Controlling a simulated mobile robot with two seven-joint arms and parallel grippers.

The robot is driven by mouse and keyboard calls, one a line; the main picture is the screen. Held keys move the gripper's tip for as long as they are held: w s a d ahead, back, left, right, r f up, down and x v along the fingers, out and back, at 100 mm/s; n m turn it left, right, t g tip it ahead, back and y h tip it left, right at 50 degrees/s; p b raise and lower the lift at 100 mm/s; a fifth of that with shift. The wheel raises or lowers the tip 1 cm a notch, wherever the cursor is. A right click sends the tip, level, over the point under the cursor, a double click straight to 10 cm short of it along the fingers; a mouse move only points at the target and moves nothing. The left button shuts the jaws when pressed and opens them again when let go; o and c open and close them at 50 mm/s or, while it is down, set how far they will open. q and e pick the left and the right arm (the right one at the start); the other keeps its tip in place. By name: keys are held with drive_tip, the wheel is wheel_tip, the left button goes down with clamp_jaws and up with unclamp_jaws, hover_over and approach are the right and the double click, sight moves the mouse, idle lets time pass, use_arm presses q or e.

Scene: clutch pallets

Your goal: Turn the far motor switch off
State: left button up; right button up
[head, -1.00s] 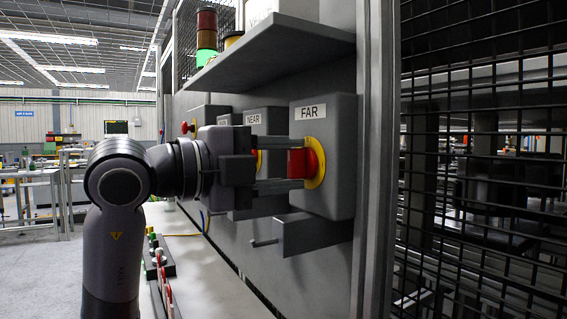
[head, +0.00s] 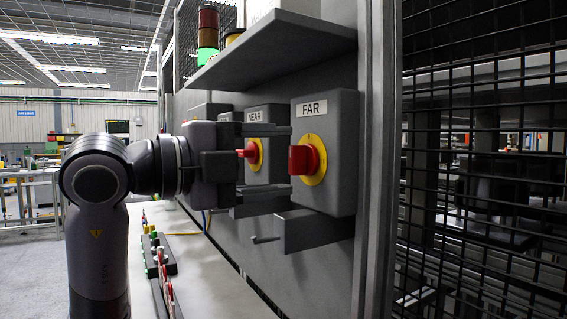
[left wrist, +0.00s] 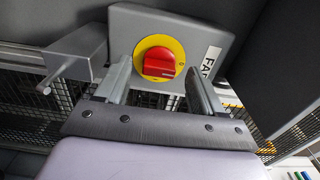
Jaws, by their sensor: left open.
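The far switch is a grey box (head: 340,185) labelled FAR, with a red knob (head: 301,160) on a yellow disc (head: 318,176). My left gripper (head: 286,167) is open and empty in front of it. Its fingertips are level with the knob's front, one above and one below, apart from it. In the left wrist view the red knob (left wrist: 159,62) shows between the spread fingers (left wrist: 157,72). Its grip bar lies nearly crosswise there, with a small white mark at its right end. My right gripper is not in view.
The NEAR switch box (head: 266,117) is behind my left gripper. A grey shelf (head: 285,45) juts out above, and a bracket (head: 310,230) below FAR. A lamp tower (head: 207,55) glows green. A mesh fence (head: 480,200) stands right.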

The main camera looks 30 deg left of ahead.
use_arm(q)
drive_tip(key=shift+b+v, duration=0.35)
drive_tip(key=shift+v, duration=2.25)
